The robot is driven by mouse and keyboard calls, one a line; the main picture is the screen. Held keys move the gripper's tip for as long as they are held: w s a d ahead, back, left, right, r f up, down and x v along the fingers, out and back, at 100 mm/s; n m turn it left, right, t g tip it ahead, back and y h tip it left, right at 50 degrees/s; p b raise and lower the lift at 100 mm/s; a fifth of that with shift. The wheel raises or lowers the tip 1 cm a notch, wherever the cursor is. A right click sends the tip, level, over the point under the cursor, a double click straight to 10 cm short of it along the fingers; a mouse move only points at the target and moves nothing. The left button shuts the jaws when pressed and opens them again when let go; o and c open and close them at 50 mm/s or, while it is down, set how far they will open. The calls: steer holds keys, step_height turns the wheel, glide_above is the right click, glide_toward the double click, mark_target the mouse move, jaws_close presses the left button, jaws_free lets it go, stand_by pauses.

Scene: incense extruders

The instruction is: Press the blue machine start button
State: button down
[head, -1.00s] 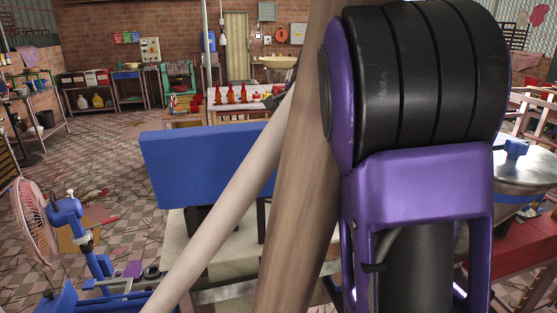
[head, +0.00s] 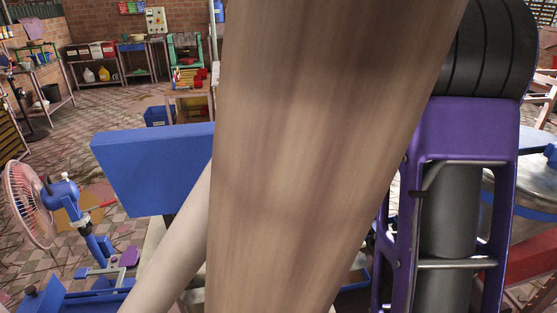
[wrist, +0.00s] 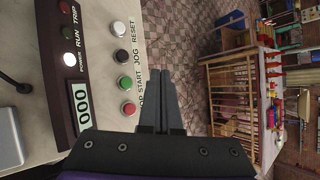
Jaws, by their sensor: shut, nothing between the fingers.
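A control panel shows in the wrist view, with a beige face (wrist: 103,75). The green button (wrist: 124,83) sits beside the START label, between a black JOG button (wrist: 122,56) and a red button (wrist: 128,109). A pale RESET button (wrist: 118,28) is at the far end. My gripper (wrist: 158,73) is shut and empty. Its fingertips appear right of the green button in the picture, over the panel's edge; depth and contact cannot be told. In the head view, a blue machine part (head: 145,165) shows, partly hidden by a brown pole; the buttons and gripper are not visible there.
The brown wooden pole (head: 315,160) blocks much of the head view. A fan (head: 30,205) stands at left.

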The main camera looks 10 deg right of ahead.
steer(key=b, duration=0.4)
glide_above(282, 166)
steer(key=shift+w+f, duration=0.1)
steer(key=shift+f, duration=4.3)
steer(key=shift+f, duration=0.4)
steer(key=shift+f+b, duration=0.55)
steer(key=shift+b, duration=0.05)
steer(key=shift+r, duration=0.1)
steer(key=shift+r+p, duration=0.85)
steer(key=shift+r, duration=0.1)
steer(key=shift+r+p, duration=1.75)
steer(key=shift+r, duration=0.65)
